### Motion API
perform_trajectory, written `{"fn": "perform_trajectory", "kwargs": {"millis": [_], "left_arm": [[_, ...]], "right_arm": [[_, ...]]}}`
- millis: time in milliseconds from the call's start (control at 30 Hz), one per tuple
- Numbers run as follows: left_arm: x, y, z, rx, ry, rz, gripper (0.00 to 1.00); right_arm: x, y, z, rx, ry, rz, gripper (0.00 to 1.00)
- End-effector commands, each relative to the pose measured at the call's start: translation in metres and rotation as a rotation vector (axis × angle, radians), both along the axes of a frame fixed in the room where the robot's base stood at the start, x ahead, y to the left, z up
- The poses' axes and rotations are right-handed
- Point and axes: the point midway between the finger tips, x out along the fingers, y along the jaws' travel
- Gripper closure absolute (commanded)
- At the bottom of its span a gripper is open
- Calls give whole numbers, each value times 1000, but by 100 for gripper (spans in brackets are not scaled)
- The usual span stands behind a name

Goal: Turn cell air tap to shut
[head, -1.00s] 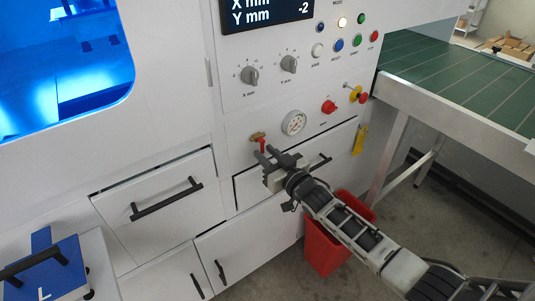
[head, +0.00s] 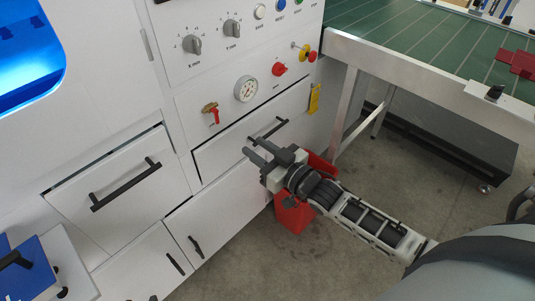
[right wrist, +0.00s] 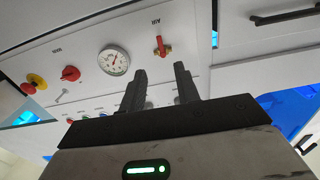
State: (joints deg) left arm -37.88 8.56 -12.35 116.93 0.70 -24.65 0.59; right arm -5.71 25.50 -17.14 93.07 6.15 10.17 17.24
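The air tap (head: 211,109), a brass body with a red lever, is on the white front panel left of the pressure gauge. Its lever hangs roughly down in the head view. The tap also shows in the right wrist view (right wrist: 162,46), under the inverted word AIR, beyond my fingertips. My right gripper (head: 251,147) is in front of the drawer below the gauge, to the lower right of the tap and apart from it. Its two fingers are spread with nothing between them, as the right wrist view (right wrist: 161,68) also shows. My left gripper is not in view.
A pressure gauge (head: 246,89), a red knob (head: 279,69) and a red and yellow button (head: 312,56) are right of the tap. Drawer handles (head: 125,184) stick out below. A red bin (head: 293,216) stands on the floor behind my right gripper. A green conveyor (head: 420,40) is at right.

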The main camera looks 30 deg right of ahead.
Motion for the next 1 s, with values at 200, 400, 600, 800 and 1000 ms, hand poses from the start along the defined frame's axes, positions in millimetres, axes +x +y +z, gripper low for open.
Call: {"fn": "perform_trajectory", "kwargs": {"millis": [200, 400, 600, 800, 1000], "left_arm": [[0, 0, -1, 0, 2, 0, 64], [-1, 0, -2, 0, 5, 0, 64], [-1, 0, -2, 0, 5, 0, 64], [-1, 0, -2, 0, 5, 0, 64], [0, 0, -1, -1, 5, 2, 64]], "right_arm": [[-24, -9, 0, 0, -1, 0, 68], [-28, -10, 0, 0, -1, 0, 68], [-27, -10, 0, 0, -1, 0, 68], [-28, -9, -1, 1, 4, -1, 68], [-78, 23, -43, -36, 195, -34, 68]]}}
